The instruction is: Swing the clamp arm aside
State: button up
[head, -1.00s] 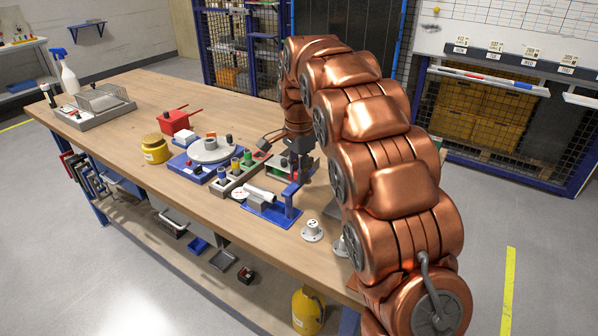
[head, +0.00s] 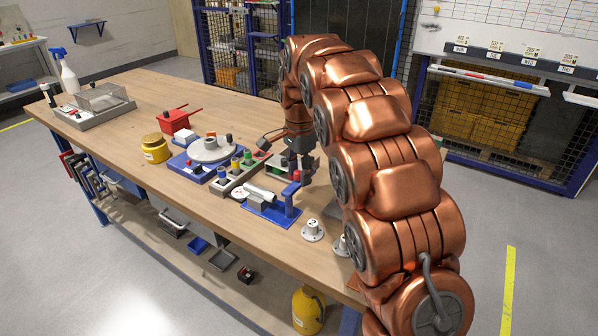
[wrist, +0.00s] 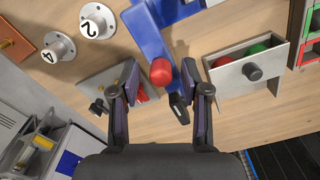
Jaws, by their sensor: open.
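The clamp fixture has a blue base (wrist: 148,38) and a blue upright (head: 290,201), with a pale cylinder (head: 262,194) lying on the base. A red knob (wrist: 161,71) tops the blue clamp part and also shows in the head view (head: 296,175). A short black end piece (wrist: 180,108) lies below the knob in the wrist view. My gripper (wrist: 161,68) is open, with one finger on each side of the knob in the picture. There is a visible gap on both sides. I cannot tell how far the fingertips are above it.
A grey box with an open drawer (wrist: 246,78) holding red and green pieces stands right in the wrist view. Numbered white flanges (wrist: 96,21) stand at upper left. A rotary disc (head: 211,150) and a yellow pot (head: 154,149) stand farther along the bench.

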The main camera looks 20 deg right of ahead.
aim_at(299, 171)
notch_tip(299, 171, up, 6)
jog(key=shift+f, duration=0.1)
jog(key=shift+r, duration=0.9)
jog(key=shift+s, duration=0.2)
jog(key=s+f+n+p, duration=0.1)
jog(key=s+n, duration=0.4)
jog(key=s, duration=0.8)
jog(key=s+a+f+n+g+p, duration=0.1)
jog(key=s+f+n+p, duration=0.1)
jog(key=s, duration=1.2)
jog(key=s+a+f+n+p, duration=0.1)
jog(key=s+n, duration=0.6)
jog(key=s, duration=0.7)
jog(key=shift+s+f+n+g+p, duration=0.2)
jog(key=shift+f+n+g+p, duration=0.25)
jog(key=shift+f, duration=0.5)
